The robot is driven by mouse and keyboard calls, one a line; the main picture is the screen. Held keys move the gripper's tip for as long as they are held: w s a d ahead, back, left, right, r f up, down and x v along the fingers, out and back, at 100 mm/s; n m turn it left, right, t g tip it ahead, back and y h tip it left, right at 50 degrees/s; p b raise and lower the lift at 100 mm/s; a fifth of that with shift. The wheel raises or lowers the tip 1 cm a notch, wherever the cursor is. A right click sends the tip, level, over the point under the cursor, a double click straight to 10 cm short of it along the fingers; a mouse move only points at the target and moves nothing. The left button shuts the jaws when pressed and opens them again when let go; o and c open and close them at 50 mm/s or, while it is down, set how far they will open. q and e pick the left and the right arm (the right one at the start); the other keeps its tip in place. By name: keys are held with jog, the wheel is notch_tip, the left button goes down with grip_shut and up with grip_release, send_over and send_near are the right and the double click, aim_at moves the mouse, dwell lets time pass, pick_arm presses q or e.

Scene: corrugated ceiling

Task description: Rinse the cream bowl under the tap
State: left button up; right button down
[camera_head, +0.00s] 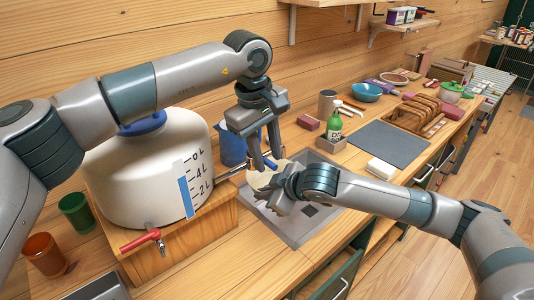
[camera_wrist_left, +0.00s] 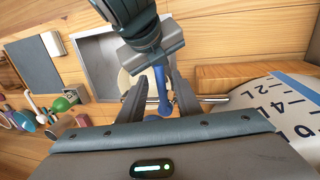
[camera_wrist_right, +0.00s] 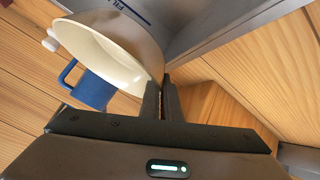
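The cream bowl (camera_head: 259,180) is tilted over the sink (camera_head: 325,224), below the tap area. My right gripper (camera_head: 272,190) is shut on its rim; the right wrist view shows the bowl (camera_wrist_right: 110,52) with its inside visible and the rim at the fingertips (camera_wrist_right: 161,84). The metal tap (camera_head: 234,170) reaches from the tank side toward the bowl. Its blue lever (camera_wrist_left: 161,85) stands between the spread fingers of my left gripper (camera_wrist_left: 160,95), with gaps on both sides. My left gripper (camera_head: 262,150) is above the bowl. Water is not visible.
A white tank (camera_head: 140,175) with a red-handled tap (camera_head: 141,240) stands left of the sink. A blue jug (camera_head: 231,147) stands behind the tap. A green bottle (camera_head: 334,127) and a grey mat (camera_head: 390,143) are right of the sink.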

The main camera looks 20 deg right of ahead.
pick_arm(q)
grip_shut()
jog(key=shift+w+d+n+t, duration=0.2)
jog(key=shift+d+n, duration=0.25)
jog(key=shift+n, duration=0.4)
jog(key=shift+w+d+n+t, duration=0.15)
jog(key=shift+d+n, duration=0.25)
jog(key=shift+n, duration=0.45)
grip_release()
jog(key=shift+r, duration=0.2)
